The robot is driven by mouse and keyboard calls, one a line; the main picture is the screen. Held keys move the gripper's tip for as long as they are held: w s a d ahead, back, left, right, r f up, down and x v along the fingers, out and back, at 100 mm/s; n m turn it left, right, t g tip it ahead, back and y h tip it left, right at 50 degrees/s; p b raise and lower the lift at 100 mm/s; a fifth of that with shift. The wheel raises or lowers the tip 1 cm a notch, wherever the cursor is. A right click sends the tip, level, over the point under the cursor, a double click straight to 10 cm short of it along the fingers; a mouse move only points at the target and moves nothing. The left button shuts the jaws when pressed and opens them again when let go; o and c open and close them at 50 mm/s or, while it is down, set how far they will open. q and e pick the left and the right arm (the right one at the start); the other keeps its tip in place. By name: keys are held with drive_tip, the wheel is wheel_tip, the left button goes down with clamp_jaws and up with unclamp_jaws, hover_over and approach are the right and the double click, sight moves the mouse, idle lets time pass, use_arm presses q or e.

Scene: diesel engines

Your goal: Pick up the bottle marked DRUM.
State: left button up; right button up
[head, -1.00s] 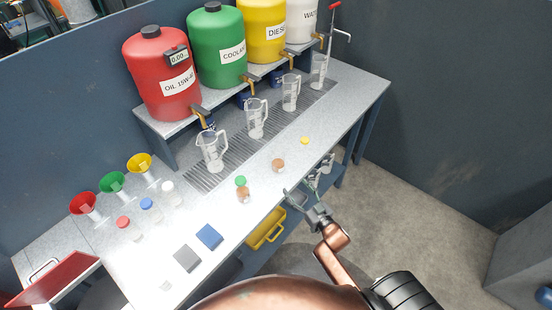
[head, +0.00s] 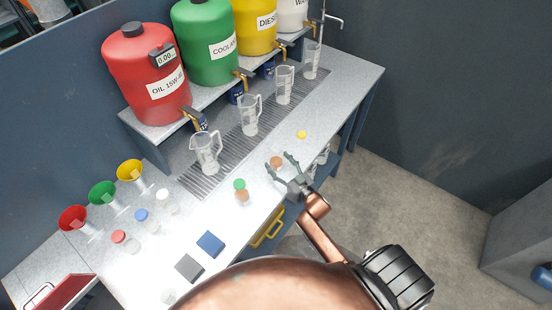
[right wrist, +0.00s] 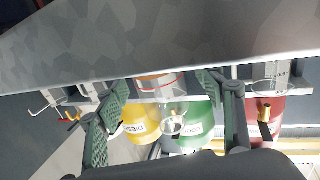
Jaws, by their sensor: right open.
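No DRUM marking is readable on any bottle. A small brown-topped item (head: 277,161), seemingly a bottle, stands on the bench between the spread fingers of my right gripper (head: 280,165). The gripper is open and reaches in over the bench's front edge. In the right wrist view, a clear piece with a brownish top (right wrist: 157,84) shows between the open fingers (right wrist: 163,91), with a gap on each side. Another brown-topped item (head: 242,197) and a green-topped one (head: 239,184) stand to the left, and a yellow-topped one (head: 301,134) behind. My left gripper is not in view.
Small bottles with red (head: 119,237), blue (head: 141,215) and white caps (head: 164,196) stand further left, near coloured funnels. Clear jugs (head: 207,154) line the drain grate (head: 225,148) under the large tanks. A blue block (head: 210,243) and a grey block (head: 188,267) lie near the front edge.

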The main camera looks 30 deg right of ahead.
drive_tip(key=shift+w, duration=1.05)
drive_tip(key=shift+c, duration=1.4)
drive_tip(key=c, duration=1.1)
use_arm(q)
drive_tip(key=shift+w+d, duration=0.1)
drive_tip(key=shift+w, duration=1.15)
